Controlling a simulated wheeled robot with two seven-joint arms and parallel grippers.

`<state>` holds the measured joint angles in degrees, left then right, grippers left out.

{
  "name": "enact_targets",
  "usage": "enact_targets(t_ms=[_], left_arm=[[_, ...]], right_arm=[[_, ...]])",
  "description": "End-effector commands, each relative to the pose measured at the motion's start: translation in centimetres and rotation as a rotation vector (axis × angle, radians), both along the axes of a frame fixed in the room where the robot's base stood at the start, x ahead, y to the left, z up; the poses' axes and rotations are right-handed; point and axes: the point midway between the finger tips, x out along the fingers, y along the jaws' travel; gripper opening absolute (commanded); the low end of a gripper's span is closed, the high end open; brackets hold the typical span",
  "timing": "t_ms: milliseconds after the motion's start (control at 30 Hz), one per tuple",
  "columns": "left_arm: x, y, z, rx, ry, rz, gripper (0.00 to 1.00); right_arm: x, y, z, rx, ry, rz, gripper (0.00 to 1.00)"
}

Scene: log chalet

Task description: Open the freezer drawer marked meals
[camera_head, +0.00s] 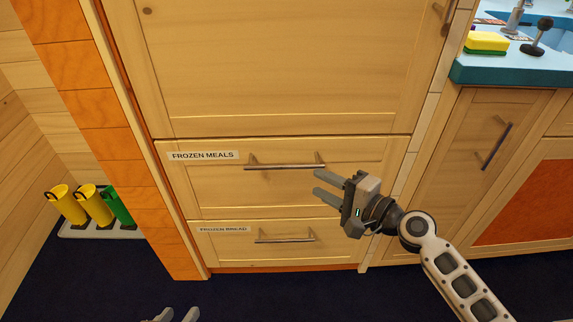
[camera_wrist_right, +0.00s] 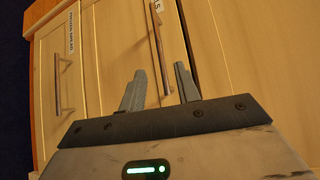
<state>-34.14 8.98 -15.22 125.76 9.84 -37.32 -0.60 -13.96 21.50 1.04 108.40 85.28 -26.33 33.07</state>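The freezer drawer marked FROZEN MEALS (camera_head: 215,185) is a pale wood front that looks shut, with a horizontal metal bar handle (camera_head: 285,167). My right gripper (camera_head: 316,182) is open and empty, close to the handle's right end. In the right wrist view its fingers (camera_wrist_right: 158,66) point toward the drawer, and the handle (camera_wrist_right: 160,45) appears in line with the gap between them. I cannot tell whether the fingers reach around the bar. Only the two fingertips of my left gripper (camera_head: 178,314) show at the bottom edge, apart and empty.
The FROZEN BREAD drawer (camera_head: 215,247) sits below, with its own bar handle (camera_head: 286,239). A large door panel (camera_head: 280,70) is above. Boots (camera_head: 95,207) stand on a tray at left. A counter (camera_head: 510,68) is at right. Dark floor in front is clear.

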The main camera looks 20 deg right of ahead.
Motion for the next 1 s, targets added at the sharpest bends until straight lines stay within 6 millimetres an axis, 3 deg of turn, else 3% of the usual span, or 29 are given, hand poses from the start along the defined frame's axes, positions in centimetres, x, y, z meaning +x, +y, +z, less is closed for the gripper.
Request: enact_targets(t_ms=[300,500,933,1000], left_arm=[[-0.1,0.1,0.3,0.001,-0.008,0.005,0.36],[-0.1,0.1,0.0,-0.001,-0.002,0.004,0.36],[0.1,0.0,0.0,0.000,-0.002,-0.001,0.36],[0.2,0.0,0.1,-0.001,-0.004,-0.001,0.36]], right_arm=[[6.0,3.4,-0.9,0.001,-0.002,0.000,0.32],[8.4,4.8,-1.4,-0.001,0.000,0.000,0.32],[9.2,5.3,-1.5,-0.002,0.000,0.000,0.32],[9.2,5.2,-1.5,-0.002,0.000,0.000,0.16]])
